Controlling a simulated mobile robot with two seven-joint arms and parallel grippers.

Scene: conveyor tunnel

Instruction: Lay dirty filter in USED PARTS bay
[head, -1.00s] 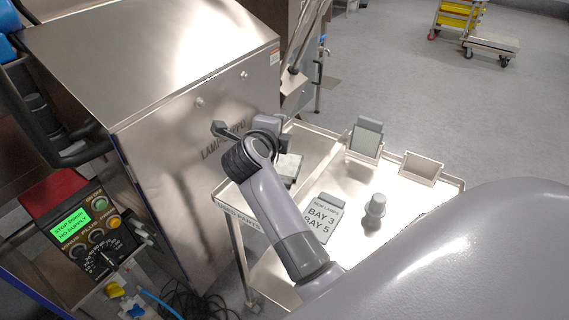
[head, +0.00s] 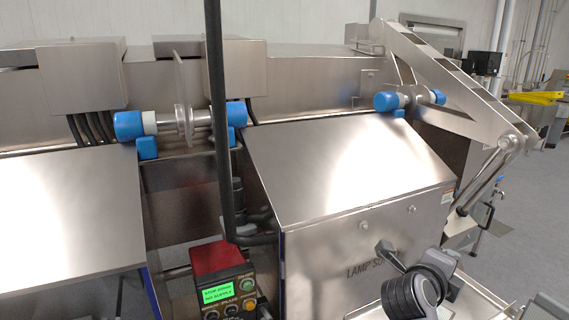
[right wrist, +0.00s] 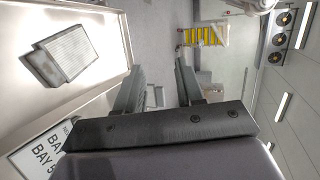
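The filter (right wrist: 75,50), a pleated pale panel in a grey frame, lies on the metal tray (right wrist: 108,22) in the right wrist view. The USED PARTS lettering is not in the current frames, so I cannot tell its exact place relative to that bay. My right gripper (right wrist: 158,85) is open and empty, to the right of the filter and apart from it. In the head view my right wrist hides most of that gripper at the bottom right. My left gripper is not in view.
The steel lamp housing (head: 345,175) stands beside my right arm in the head view. A control box with a green display (head: 218,293) is at the bottom. A yellow-loaded trolley (right wrist: 205,36) stands on open floor.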

